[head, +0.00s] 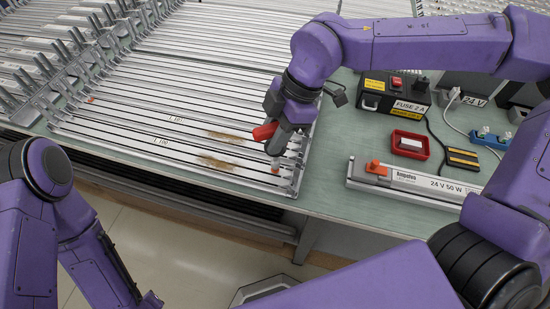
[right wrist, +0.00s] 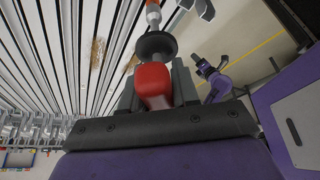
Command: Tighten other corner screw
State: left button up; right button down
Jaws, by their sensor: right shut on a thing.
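The right gripper (head: 280,116) is shut on a red-handled screwdriver (head: 264,131) above the right end of the lightbox frames. In the right wrist view, the screwdriver's red handle (right wrist: 153,82) sits between the fingers, with a black round collar (right wrist: 156,45) beyond it. The lightbox frames (head: 150,123) lie side by side as long silver bars, with brown patches on two of them. The near right corner (head: 290,188) is just below the tool. Whether the tip touches a screw cannot be told. My left arm shows at lower left, but its gripper is not identifiable.
A green worktop holds a black fuse box (head: 395,95), a red tray (head: 409,146) with a white piece, and a long 24 V power unit (head: 430,183). A blue strip (head: 491,138) and cables lie at right. Metal brackets (head: 75,60) crowd the frames' left end.

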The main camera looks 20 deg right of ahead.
jog(key=shift+r+n+p, duration=0.35)
jog(key=shift+n+p, duration=0.05)
jog(key=shift+p, duration=0.05)
jog(key=shift+f+n+g, duration=0.25)
jog(key=shift+n+g, duration=0.05)
jog(key=shift+n, duration=0.1)
jog(key=n+g+h+p, duration=0.1)
jog(key=n+p, duration=0.2)
jog(key=p, duration=0.2)
jog(key=n+g+p, duration=0.1)
jog(key=n+p, duration=0.3)
jog(key=p, duration=0.2)
jog(key=shift+s+r+n+g+h, duration=0.1)
jog(key=shift+r+n+g+h, duration=0.1)
jog(key=shift+n+g+h, duration=0.15)
jog(key=shift+f+n, duration=0.1)
jog(key=shift+n, duration=0.15)
jog(key=shift+f, duration=0.2)
pick_arm(q)
notch_tip(320, 180, up, 13)
jog(key=shift+r, duration=0.25)
jog(key=shift+f+b, duration=0.35)
jog(key=shift+f, duration=0.2)
pick_arm(e)
jog(key=shift+f, duration=0.95)
